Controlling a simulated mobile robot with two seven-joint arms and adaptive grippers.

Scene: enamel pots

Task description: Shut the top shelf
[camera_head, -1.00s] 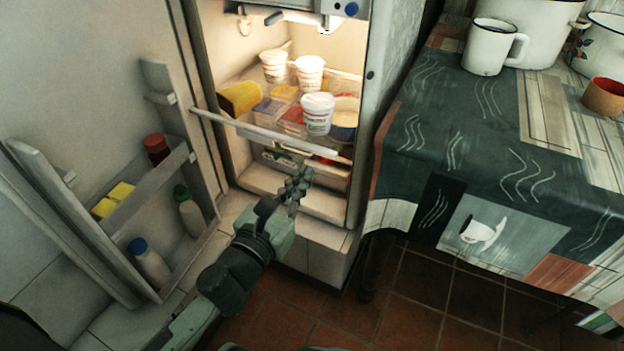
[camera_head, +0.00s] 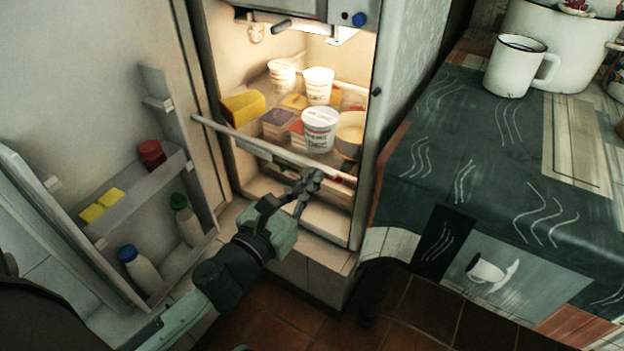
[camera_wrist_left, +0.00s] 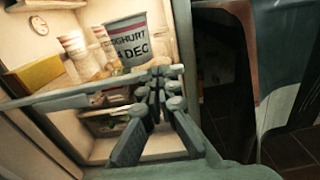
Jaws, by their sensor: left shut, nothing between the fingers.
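The fridge's top shelf (camera_head: 246,139) is pulled out, its pale front bar running slantwise across the lit opening. It holds several white yoghurt cups (camera_head: 320,128), a yellow block (camera_head: 242,108) and small boxes. My left gripper (camera_head: 312,178) is shut and empty, just in front of the right part of the shelf's front bar. In the left wrist view the gripper (camera_wrist_left: 160,78) is beside the right part of the bar (camera_wrist_left: 80,93), below a large yoghurt cup (camera_wrist_left: 127,42). I cannot tell whether it touches the bar. My right gripper is not in view.
A cloth-covered table (camera_head: 500,170) with a white enamel mug (camera_head: 515,66) and pots stands close on the right. Tiled floor shows below.

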